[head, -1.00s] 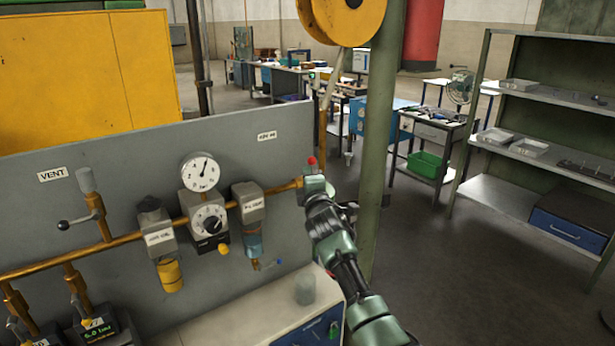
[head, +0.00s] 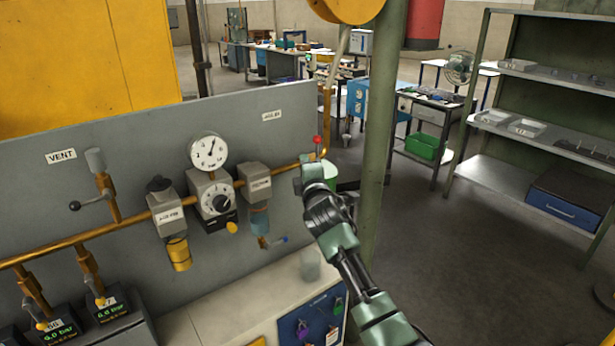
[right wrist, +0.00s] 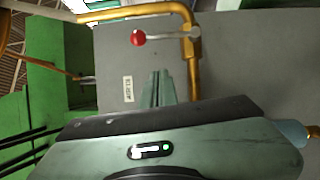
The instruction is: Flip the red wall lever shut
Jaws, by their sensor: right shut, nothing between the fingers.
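The red wall lever (head: 317,140) has a round red knob and stands at the right end of the brass pipe on the grey panel. In the right wrist view the lever (right wrist: 138,38) shows whole: a thin grey handle runs from the knob to a fitting on the brass pipe. My right gripper (head: 310,168) is just below the knob in the head view and hides the lever's base there. In the right wrist view the right gripper (right wrist: 159,88) is shut and empty, with a gap between its fingertips and the lever. My left gripper is out of view.
The panel (head: 120,150) carries a pressure gauge (head: 208,152), a black-knobbed regulator (head: 214,200) and a vent valve handle (head: 88,202). A green post (head: 380,130) stands close right of my right arm. A shelf rack (head: 525,180) is farther right, with open floor before it.

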